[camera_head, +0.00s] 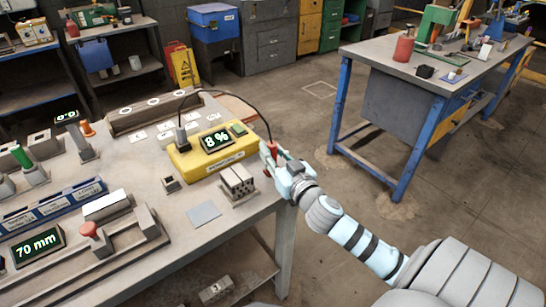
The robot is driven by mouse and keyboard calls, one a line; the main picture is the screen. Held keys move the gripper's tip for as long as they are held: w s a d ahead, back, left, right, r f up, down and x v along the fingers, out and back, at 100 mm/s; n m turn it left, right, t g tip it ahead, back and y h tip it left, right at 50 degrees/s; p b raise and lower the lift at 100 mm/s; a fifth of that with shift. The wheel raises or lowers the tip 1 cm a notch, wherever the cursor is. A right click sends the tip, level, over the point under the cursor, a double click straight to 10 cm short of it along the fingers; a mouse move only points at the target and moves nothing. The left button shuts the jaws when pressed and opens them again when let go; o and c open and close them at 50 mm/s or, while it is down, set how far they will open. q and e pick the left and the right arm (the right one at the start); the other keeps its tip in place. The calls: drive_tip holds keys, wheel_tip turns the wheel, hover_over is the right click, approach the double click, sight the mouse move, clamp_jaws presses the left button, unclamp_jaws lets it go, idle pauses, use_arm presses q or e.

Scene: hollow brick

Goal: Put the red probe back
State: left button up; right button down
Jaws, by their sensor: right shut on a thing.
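The red probe (271,147) is upright in the jaws of my right gripper (274,164), at the right edge of the workbench. A black cable arcs from the probe to a black plug on the yellow meter (205,161), whose display reads 8 %. A grey hollow brick (237,181) with holes in its face sits on the bench in front of the meter, left of my right gripper. The gripper's fingers hide the lower part of the probe. My left gripper is not in view.
A fixture with a red knob (90,229) and a 70 mm display (38,246) stand at front left. Open floor separates this bench from the blue-legged table (400,82).

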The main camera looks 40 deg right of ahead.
drive_tip(key=c, duration=1.4)
unclamp_jaws()
drive_tip(key=s, duration=0.4)
drive_tip(key=s+a, duration=0.1)
drive_tip(key=s, duration=0.3)
drive_tip(key=s+a, duration=0.1)
drive_tip(key=s, duration=0.2)
drive_tip(key=shift+s, duration=0.4)
